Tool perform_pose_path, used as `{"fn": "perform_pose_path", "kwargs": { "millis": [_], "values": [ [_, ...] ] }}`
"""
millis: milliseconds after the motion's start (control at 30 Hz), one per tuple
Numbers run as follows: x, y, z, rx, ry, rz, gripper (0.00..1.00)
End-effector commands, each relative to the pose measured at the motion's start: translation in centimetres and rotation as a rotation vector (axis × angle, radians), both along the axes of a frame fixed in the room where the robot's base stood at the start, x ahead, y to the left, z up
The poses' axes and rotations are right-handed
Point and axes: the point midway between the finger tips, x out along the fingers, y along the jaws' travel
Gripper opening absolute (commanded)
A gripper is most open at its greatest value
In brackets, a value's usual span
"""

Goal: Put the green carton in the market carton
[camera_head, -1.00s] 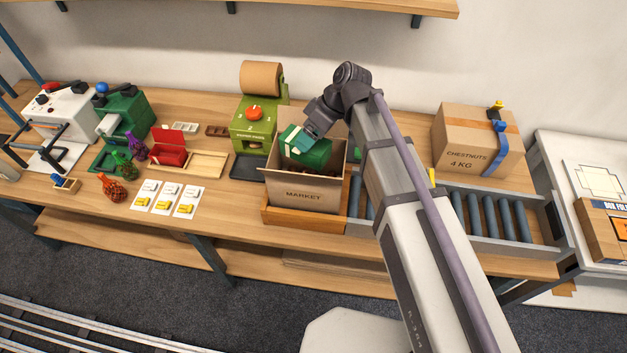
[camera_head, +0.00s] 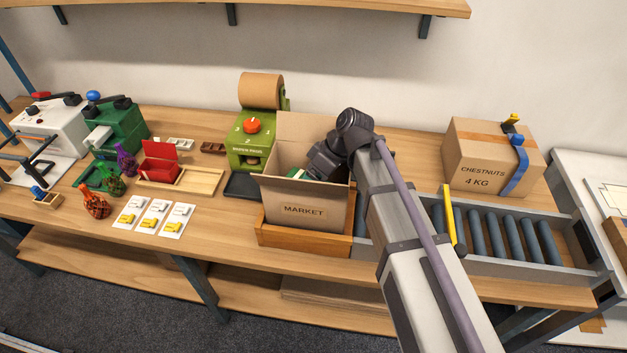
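The market carton (camera_head: 303,211) is an open brown box with "MARKET" on its front, standing in a wooden tray on the bench. The green carton (camera_head: 298,173) is inside it; only a small green and white corner shows above the front wall. My gripper is down in the market carton's opening, with its wrist (camera_head: 326,160) showing at the right side. The fingers are hidden behind the carton's wall and my arm, so I cannot see whether they hold the green carton.
A green paper machine (camera_head: 248,150) stands behind the carton at left. A roller conveyor (camera_head: 510,236) and a closed chestnuts box (camera_head: 487,160) are at right. Labelled cards (camera_head: 153,216), net bags (camera_head: 95,202) and a red box (camera_head: 163,166) lie left.

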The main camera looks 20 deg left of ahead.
Motion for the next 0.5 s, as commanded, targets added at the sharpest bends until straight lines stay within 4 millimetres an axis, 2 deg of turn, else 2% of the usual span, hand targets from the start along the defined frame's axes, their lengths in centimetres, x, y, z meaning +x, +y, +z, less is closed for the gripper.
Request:
{"fn": "perform_pose_path", "kwargs": {
  "millis": [367,400,500],
  "values": [
    [0.0,0.01,-0.93,0.0,0.0,0.0,0.12],
    [0.01,0.0,-0.92,0.0,0.0,0.0,0.73],
    [0.0,0.0,-0.92,0.0,0.0,0.0,0.83]
  ]
}}
